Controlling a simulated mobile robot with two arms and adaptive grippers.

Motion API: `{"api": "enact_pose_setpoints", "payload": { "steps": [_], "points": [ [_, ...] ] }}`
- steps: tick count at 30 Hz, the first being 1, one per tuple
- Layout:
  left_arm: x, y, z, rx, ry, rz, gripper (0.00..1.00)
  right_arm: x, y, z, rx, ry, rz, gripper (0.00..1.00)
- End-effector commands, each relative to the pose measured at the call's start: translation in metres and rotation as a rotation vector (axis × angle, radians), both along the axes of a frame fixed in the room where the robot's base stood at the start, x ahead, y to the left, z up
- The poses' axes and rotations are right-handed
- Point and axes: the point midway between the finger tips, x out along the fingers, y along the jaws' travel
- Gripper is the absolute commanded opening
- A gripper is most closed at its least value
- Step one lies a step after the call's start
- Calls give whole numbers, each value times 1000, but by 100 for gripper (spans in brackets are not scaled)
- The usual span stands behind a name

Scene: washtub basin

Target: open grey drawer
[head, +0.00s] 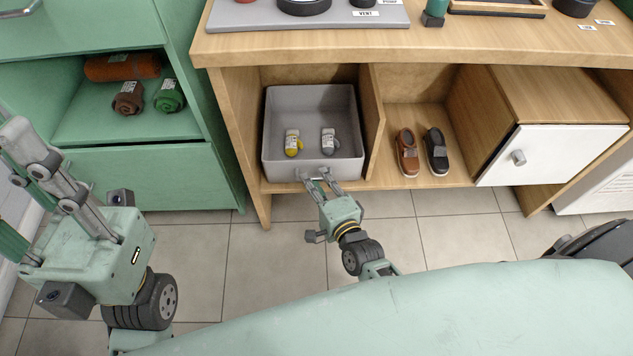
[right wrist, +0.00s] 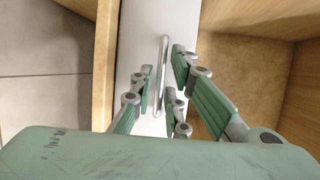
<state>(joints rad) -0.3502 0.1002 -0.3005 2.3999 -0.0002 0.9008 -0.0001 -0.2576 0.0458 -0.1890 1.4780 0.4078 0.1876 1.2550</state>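The grey drawer (head: 272,120) is an open-topped box in the left bay of the wooden cabinet. Its front is roughly level with the cabinet's front edge. Two small mitten-like items, one grey and yellow (head: 292,143) and one grey (head: 329,141), lie inside. My right gripper (head: 318,176) is at the drawer's front. In the right wrist view its fingers (right wrist: 162,82) stand on either side of the thin metal bar handle (right wrist: 162,60), with small gaps showing. My left gripper (head: 18,190) is at the left edge, away from the drawer, its fingers spread and partly cut off.
Brown and black shoes (head: 421,152) stand in the middle bay. A white cabinet door (head: 550,154) is at the right. A green shelf unit (head: 130,128) with rolled cloths stands at the left. Tiled floor (head: 270,260) before the drawer is clear apart from my arm.

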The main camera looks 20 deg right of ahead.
Motion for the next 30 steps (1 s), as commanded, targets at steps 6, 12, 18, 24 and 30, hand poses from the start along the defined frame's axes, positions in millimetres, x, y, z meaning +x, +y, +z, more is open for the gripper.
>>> {"api": "enact_pose_setpoints", "payload": {
  "steps": [6, 12, 18, 24, 30],
  "points": [
    [0, 0, 0, 0, 1, 0, 31, 0, 0, 0, 0, 0, 0, 0],
    [0, 0, 0, 0, 2, -1, 31, -1, 0, 0, -1, 1, 0, 0],
    [0, 0, 0, 1, 2, 0, 31, -1, 0, -1, -2, 1, 0, 0],
    [0, 0, 1, 1, 2, 0, 31, -3, 0, -1, -3, 2, 1, 0],
    [0, 0, 10, 1, 2, 0, 31, -21, 5, 0, -3, 6, 2, 0]
  ]
}}
